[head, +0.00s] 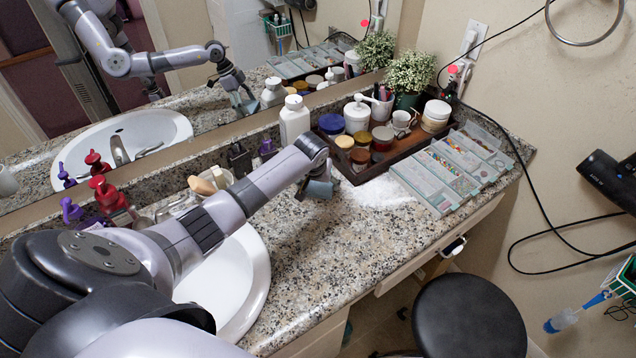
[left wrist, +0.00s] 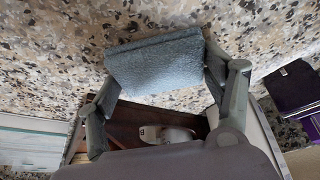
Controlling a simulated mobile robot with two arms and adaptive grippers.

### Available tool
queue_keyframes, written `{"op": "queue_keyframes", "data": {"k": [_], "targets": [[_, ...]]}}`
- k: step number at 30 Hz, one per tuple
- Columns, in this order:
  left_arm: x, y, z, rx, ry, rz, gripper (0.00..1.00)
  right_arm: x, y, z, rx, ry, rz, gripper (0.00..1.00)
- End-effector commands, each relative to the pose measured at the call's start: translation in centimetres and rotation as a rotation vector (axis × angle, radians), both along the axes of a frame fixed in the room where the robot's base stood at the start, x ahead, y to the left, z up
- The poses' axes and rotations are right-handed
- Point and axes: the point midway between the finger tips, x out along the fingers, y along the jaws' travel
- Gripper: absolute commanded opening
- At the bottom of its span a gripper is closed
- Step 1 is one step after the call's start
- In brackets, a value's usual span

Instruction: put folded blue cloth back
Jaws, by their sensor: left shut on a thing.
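The folded blue cloth (left wrist: 158,62) is a small blue-grey pad in the left wrist view. It lies between the two fingers of my left gripper (left wrist: 160,72), which is shut on it. In the head view the cloth (head: 320,188) shows at the end of my left arm, low over the granite counter (head: 330,250), just left of the brown tray (head: 350,172). I cannot tell whether the cloth touches the counter. My left gripper (head: 314,184) partly hides it there. My right gripper is not in view.
The tray holds several jars and a cup (head: 402,119). A compartmented case (head: 440,175) lies right of it. A white bottle (head: 294,120) stands behind my gripper. The sink (head: 245,275) is under my arm. The counter's front right is clear. A black stool (head: 468,315) stands below.

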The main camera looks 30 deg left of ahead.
Motion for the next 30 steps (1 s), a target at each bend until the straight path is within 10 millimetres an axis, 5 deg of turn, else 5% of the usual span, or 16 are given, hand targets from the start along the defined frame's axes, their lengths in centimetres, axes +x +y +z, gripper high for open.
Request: {"op": "queue_keyframes", "data": {"k": [5,6,15,30], "targets": [[0.0,0.0,-0.3,0.000,0.001,0.000,0.52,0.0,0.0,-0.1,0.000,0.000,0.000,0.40],[0.0,0.0,-0.4,0.000,0.001,0.000,0.75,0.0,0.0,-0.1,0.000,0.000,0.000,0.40],[0.0,0.0,-0.3,0.000,0.001,0.000,0.94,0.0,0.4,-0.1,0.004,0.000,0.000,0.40],[-0.4,-0.2,1.2,0.000,-0.001,-0.001,0.94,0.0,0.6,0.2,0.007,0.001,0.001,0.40]]}}
